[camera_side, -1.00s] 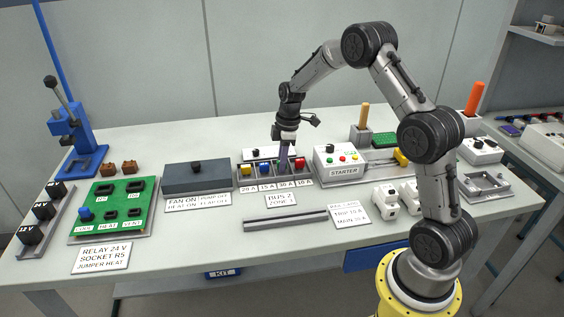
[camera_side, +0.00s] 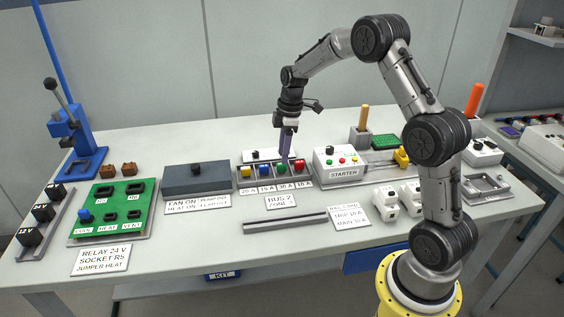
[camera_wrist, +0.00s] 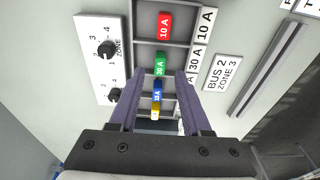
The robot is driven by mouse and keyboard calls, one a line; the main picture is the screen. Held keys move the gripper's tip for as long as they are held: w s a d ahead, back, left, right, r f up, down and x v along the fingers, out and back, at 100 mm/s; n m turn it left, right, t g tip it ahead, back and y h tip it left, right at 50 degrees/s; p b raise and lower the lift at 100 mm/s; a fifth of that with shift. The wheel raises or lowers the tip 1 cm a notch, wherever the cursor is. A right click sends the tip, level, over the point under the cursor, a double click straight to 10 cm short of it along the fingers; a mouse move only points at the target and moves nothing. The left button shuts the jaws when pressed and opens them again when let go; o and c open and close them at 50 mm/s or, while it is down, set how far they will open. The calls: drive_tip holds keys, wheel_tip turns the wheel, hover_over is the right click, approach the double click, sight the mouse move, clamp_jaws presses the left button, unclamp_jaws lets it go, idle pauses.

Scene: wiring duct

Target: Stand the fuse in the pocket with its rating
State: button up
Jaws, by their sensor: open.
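A row of coloured fuses stands in the pockets of a grey tray (camera_wrist: 184,40). The red 10 A fuse (camera_wrist: 165,25) is beside the 10 A label. The green 30 A fuse (camera_wrist: 160,63) is in the pocket beside the 30 A label; it also shows in the side view (camera_side: 281,169). The blue 15 A fuse (camera_wrist: 157,92) and the yellow fuse (camera_wrist: 155,112) are in the other pockets. My gripper (camera_wrist: 158,77) is open and empty, its fingers pointing down above the green fuse, which shows between and beyond the fingertips.
A BUS 2 ZONE 3 plate (camera_wrist: 223,72) lies in front of the tray, and a white panel with two knobs (camera_wrist: 103,55) is behind it. A STARTER box (camera_side: 340,163) stands close on the right, and a dark grey box (camera_side: 197,177) on the left.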

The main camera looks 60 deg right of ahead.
drive_tip(key=s+a+r+m, duration=0.1)
drive_tip(key=s+a+r, duration=0.1)
drive_tip(key=r, duration=0.5)
drive_tip(key=s+a+r+m, duration=0.1)
drive_tip(key=s+a+r, duration=0.2)
drive_tip(key=r, duration=0.3)
drive_tip(key=s+a+r+m+t+h, duration=0.1)
drive_tip(key=s+a+r+m+t, duration=0.1)
drive_tip(key=s+a+r, duration=0.45)
drive_tip(key=s+a+f+m+t, duration=0.1)
drive_tip(key=s+a+f+m, duration=0.1)
drive_tip(key=s, duration=0.6)
drive_tip(key=s+a+f+m+t, duration=0.1)
drive_tip(key=s+a+f+m, duration=0.1)
drive_tip(key=s, duration=0.7)
drive_tip(key=shift+a+f+m+t, duration=0.15)
drive_tip(key=shift+a+m+t, duration=0.15)
drive_tip(key=shift+a+m, duration=0.35)
drive_tip(key=shift+s+a, duration=0.1)
drive_tip(key=shift+a, duration=0.05)
